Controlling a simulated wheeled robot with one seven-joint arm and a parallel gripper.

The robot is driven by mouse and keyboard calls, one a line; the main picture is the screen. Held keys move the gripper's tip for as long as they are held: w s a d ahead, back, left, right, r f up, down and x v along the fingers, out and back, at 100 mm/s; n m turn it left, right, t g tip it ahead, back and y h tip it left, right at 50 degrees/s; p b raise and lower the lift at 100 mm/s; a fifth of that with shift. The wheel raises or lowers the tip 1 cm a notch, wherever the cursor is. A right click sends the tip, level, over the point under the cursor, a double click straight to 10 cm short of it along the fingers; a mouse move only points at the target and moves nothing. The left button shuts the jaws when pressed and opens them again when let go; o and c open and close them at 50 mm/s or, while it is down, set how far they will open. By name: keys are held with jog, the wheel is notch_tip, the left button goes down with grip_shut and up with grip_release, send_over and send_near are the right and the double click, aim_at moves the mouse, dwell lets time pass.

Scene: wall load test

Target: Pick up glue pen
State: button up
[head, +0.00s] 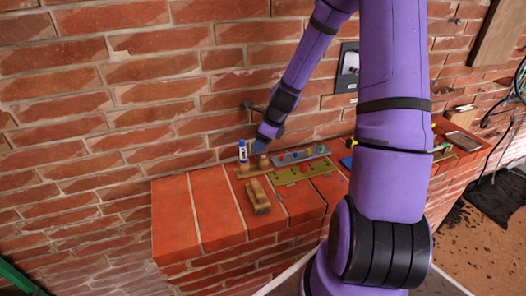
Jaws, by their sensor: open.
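The glue pen (243,151), a small white and blue stick, stands upright on the ledge near the brick wall, at the left end of a wooden piece. My gripper (258,147) is just right of it in the picture, pointing down, and is open. The fingers are small here and partly blend with the things behind. I cannot tell whether they touch the pen, and the pen does not look held.
The red brick ledge (172,222) is bare at its left. A wooden block (257,197) lies in front of the pen. An olive board (291,174) and a grey strip (300,155) with small coloured parts lie to the right. The brick wall rises close behind.

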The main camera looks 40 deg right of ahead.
jog(key=shift+w+a+f, duration=0.1)
jog(key=shift+f, duration=0.15)
grip_shut()
